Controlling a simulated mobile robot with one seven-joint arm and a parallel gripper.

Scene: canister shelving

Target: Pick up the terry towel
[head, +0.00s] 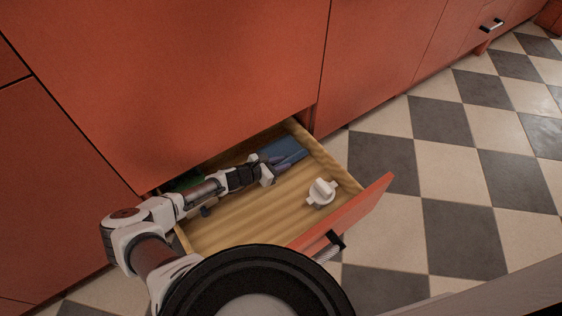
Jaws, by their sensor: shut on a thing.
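A blue folded cloth, which looks like the terry towel (286,146), lies at the back right of the open wooden drawer (240,225). My gripper (277,169) reaches into the drawer from the left. Its fingers are at the near edge of the blue cloth and are shut on it. A raised bluish fold shows at the fingertips. The exact grip is small in the picture, and the cloth's far part is partly hidden under the cabinet front.
A white object with a knob (321,194) sits in the drawer's right part. A green item (186,180) lies at the back left, partly behind my arm. The drawer's red front (350,222) has a black handle (325,245). Checkered floor (440,200) is clear on the right.

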